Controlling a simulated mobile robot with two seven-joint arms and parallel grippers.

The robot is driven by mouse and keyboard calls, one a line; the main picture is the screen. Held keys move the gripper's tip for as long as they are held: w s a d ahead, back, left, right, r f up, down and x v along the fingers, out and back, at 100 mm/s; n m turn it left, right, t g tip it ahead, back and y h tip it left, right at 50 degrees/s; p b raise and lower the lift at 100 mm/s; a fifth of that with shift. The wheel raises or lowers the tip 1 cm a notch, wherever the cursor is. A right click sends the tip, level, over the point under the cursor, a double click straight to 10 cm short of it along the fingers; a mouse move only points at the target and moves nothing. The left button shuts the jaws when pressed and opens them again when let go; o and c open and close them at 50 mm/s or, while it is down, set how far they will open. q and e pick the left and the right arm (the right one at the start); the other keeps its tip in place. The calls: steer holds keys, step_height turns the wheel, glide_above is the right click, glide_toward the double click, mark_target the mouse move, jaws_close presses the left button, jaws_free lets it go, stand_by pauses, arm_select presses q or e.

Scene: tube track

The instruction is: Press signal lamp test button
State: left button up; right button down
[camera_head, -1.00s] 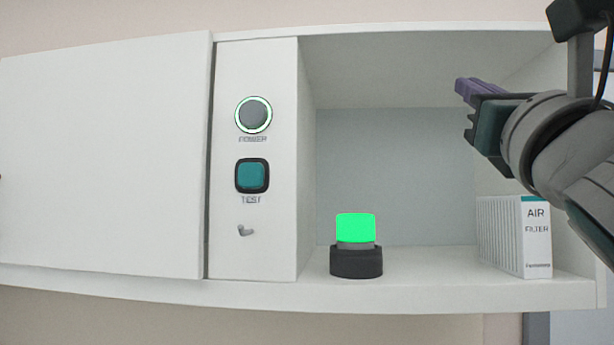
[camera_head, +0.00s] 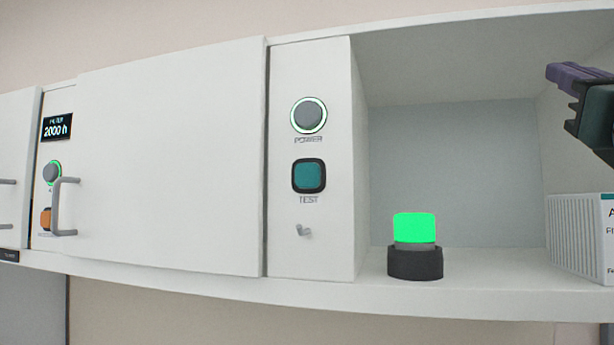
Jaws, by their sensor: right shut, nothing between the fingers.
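The teal square TEST button (camera_head: 309,175) sits in a dark frame on the narrow white panel, below the round POWER button (camera_head: 309,116) with its lit green ring. The signal lamp (camera_head: 414,229) glows green on a dark round base in the open bay to the right of the panel. My right gripper (camera_head: 562,90) is at the right edge, partly cut off, shut and empty. It is well to the right of the TEST button and touches nothing visible. My left gripper is out of view.
A white door (camera_head: 170,160) is left of the panel. An air filter box (camera_head: 580,235) stands at the right.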

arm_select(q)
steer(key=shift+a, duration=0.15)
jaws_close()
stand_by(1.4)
